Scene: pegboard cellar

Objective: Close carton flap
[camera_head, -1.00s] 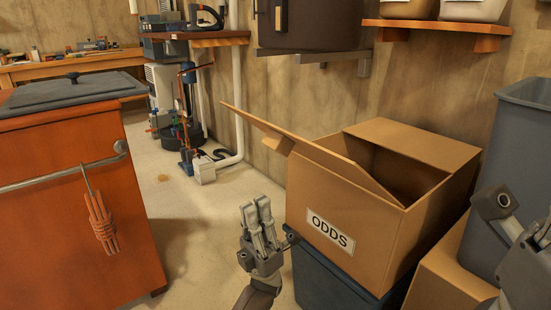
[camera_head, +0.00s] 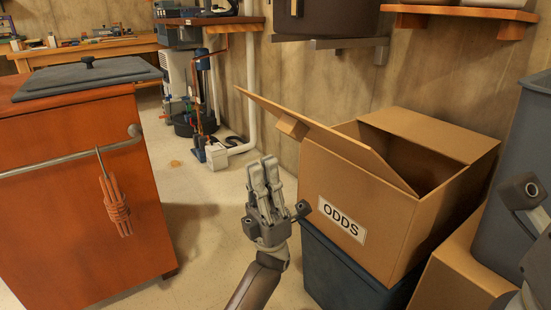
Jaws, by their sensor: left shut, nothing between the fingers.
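The cardboard carton (camera_head: 365,195) with an "ODDS" label stands open on a dark grey bin at the centre right. Its long near flap (camera_head: 340,145) slants up and out to the left over the opening's front edge. A smaller flap (camera_head: 292,126) sticks out at the left side, partly hidden behind it. Another flap (camera_head: 430,133) lies at the back right. The dark inside shows between them. My left gripper (camera_head: 263,162) is shut and empty, pointing up, left of the carton's front and below the raised flap, apart from it. Only part of my right arm shows at the right edge.
An orange cabinet (camera_head: 75,190) with a grey top and a hanging rope stands at the left. The dark bin (camera_head: 345,275) is under the carton. A tall grey bin (camera_head: 520,150) and another box (camera_head: 455,275) crowd the right. Open floor lies between cabinet and carton.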

